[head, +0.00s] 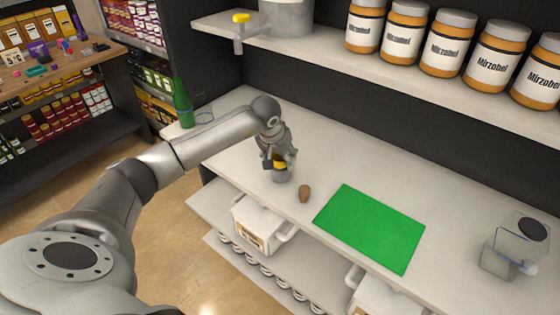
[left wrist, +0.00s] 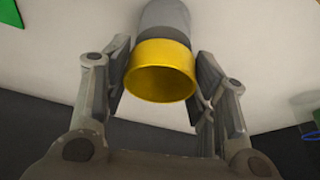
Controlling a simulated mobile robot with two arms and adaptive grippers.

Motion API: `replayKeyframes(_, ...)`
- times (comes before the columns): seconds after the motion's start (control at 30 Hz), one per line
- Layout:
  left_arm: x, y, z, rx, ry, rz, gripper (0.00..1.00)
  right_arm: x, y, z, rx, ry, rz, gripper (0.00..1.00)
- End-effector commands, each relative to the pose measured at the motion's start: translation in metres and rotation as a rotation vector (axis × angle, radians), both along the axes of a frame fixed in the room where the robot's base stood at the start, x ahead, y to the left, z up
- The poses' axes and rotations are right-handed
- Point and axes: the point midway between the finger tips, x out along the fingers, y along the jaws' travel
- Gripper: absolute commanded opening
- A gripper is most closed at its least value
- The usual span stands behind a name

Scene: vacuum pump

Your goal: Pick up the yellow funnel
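The yellow funnel (left wrist: 160,72) shows in the left wrist view as a round yellow rim and wall, with a grey cylindrical part (left wrist: 165,18) directly beyond it. In the head view the funnel (head: 280,164) is a small yellow patch, partly hidden by my left gripper (head: 279,162), above a small grey container (head: 281,176) on the white counter. The fingers of my left gripper (left wrist: 162,78) stand on either side of the funnel, very close to it, with narrow gaps seeming to show. My right gripper is out of view.
A brown lump (head: 304,193) and a green mat (head: 370,228) lie on the counter (head: 400,180). A clear device (head: 515,245) stands far right, a green bottle (head: 182,103) far left. A shelf (head: 300,48) with several jars and another yellow-topped item (head: 240,18) hangs above.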

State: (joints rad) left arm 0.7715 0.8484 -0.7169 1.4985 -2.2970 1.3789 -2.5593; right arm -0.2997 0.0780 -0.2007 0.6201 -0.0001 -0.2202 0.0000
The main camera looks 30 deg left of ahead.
Motion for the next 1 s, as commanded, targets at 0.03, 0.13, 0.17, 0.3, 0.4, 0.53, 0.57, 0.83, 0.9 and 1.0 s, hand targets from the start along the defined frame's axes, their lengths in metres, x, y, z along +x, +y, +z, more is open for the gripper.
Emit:
replayKeyframes(0.03, 0.000, 0.000, 0.000, 0.000, 0.000, 0.000, 0.42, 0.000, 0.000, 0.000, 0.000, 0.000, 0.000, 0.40)
replayKeyframes(0.13, 0.000, 0.000, 0.000, 0.000, 0.000, 0.000, 0.29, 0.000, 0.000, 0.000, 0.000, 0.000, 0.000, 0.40)
replayKeyframes(0.17, 0.000, 0.000, 0.000, 0.000, -0.001, 0.000, 0.29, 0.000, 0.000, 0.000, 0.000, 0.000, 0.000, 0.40)
replayKeyframes(0.3, 0.000, 0.000, 0.000, 0.000, 0.000, 0.000, 0.29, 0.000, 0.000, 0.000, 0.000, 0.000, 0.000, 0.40)
replayKeyframes(0.4, 0.000, 0.000, 0.001, 0.000, -0.001, 0.000, 0.29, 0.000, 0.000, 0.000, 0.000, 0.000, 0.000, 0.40)
replayKeyframes(0.53, -0.001, 0.001, 0.005, 0.001, -0.001, 0.001, 0.29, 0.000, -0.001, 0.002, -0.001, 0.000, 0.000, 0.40)
replayKeyframes(0.57, -0.001, 0.001, 0.007, 0.001, -0.002, 0.003, 0.29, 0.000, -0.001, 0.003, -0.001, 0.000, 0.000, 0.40)
replayKeyframes(0.83, -0.006, 0.002, 0.026, 0.001, -0.001, 0.012, 0.29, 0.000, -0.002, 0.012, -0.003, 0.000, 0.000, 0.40)
replayKeyframes(0.9, -0.007, 0.003, 0.031, 0.002, -0.001, 0.015, 0.29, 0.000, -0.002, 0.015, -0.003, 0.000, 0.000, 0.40)
replayKeyframes(1.0, -0.009, 0.003, 0.038, 0.000, 0.000, 0.018, 0.29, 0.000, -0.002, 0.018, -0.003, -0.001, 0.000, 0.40)
